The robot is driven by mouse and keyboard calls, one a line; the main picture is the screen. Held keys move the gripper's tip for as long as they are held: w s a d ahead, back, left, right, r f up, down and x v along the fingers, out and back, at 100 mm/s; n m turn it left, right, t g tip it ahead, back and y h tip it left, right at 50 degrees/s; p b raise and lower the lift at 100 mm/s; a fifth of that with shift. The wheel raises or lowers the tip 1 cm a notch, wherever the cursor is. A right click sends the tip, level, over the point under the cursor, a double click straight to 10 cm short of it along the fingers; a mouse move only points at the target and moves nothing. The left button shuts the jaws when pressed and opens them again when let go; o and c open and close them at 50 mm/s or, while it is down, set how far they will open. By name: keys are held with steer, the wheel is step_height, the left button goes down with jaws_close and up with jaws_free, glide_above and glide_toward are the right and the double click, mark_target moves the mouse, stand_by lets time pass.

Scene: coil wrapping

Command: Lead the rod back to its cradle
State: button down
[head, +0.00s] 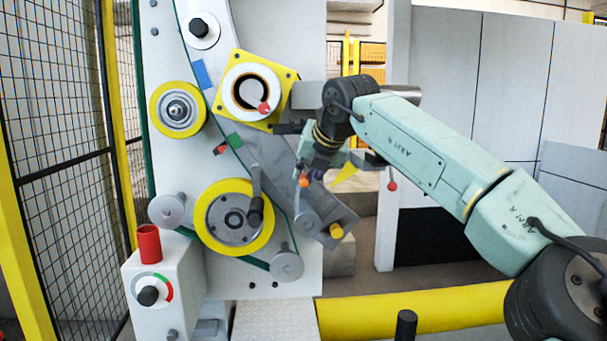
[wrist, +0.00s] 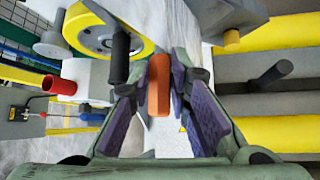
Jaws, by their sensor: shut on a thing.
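The handle's end points away from the wrist camera, and only a small orange end (head: 304,183) shows in the head view.
The lower wheel (head: 208,213) has a black crank handle (head: 256,211), which is close left of the orange handle in the wrist view (wrist: 120,57). A yellow-tipped peg (head: 336,230) sits below my gripper. A red cup (head: 149,244) stands on the control box. A yellow rail (head: 440,308) crosses the front.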

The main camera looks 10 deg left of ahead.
step_height(320, 180, up, 7)
steer(key=d+p, duration=0.3)
steer(key=p, duration=0.3)
steer(key=shift+w, duration=0.35)
steer(key=shift+a, duration=0.1)
step_height(320, 180, up, 8)
steer(key=p, duration=0.1)
stand_by(1.2)
stand_by(0.5)
steer(key=shift+s+a, duration=0.25)
steer(key=shift+a, duration=0.65)
steer(key=shift+s+a, duration=0.2)
steer(key=shift+a, duration=0.7)
